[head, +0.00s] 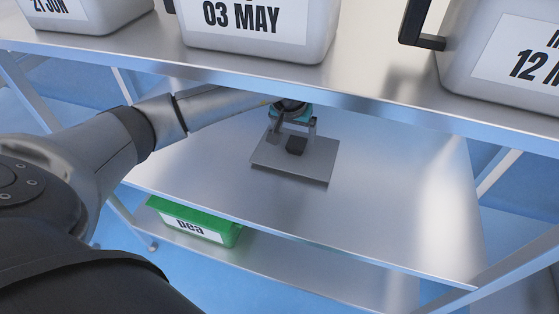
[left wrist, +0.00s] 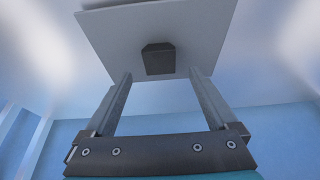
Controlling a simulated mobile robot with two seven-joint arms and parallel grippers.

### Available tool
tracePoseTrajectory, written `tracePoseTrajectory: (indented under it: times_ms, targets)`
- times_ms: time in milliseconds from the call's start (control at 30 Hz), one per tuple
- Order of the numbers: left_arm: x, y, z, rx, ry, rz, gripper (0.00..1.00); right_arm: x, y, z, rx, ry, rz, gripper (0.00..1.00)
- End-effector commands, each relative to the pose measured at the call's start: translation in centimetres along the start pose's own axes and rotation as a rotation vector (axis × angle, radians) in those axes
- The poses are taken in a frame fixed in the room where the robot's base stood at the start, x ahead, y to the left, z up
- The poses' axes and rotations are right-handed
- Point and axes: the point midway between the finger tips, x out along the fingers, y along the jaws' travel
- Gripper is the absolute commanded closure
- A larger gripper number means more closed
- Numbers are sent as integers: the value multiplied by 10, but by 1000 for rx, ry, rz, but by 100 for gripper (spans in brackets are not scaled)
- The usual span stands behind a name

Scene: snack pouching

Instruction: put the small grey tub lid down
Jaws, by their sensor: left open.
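The small grey tub lid (head: 318,168) is a flat square plate with a dark block-shaped handle (head: 296,145) on top. It lies on the middle metal shelf (head: 385,185), under the upper shelf. In the left wrist view the lid (left wrist: 205,28) is ahead, with its handle (left wrist: 158,60) between the finger lines. My left gripper (head: 293,132) reaches in from the left beneath the upper shelf's edge and is at the handle's near surroundings. Its fingers (left wrist: 160,76) are apart, one on each side, with a visible gap to the handle. My right gripper is not in view.
Several white tubs with date labels, such as the 03 MAY tub (head: 325,25), stand on the upper shelf (head: 370,85), whose front edge is close above my left arm. The middle shelf right of the lid is clear.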

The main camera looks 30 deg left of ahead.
Motion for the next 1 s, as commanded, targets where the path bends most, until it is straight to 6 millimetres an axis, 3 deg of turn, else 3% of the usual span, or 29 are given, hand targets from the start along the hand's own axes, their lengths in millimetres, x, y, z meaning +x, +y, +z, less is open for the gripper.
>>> tracePoseTrajectory:
  times_ms: [600,800,1000]
  targets:
    - [-40,0,90,2,0,0,8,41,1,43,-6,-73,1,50]
    - [-46,0,107,1,1,-1,8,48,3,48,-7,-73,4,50]
    - [-47,0,112,-1,0,0,8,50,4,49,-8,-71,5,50]
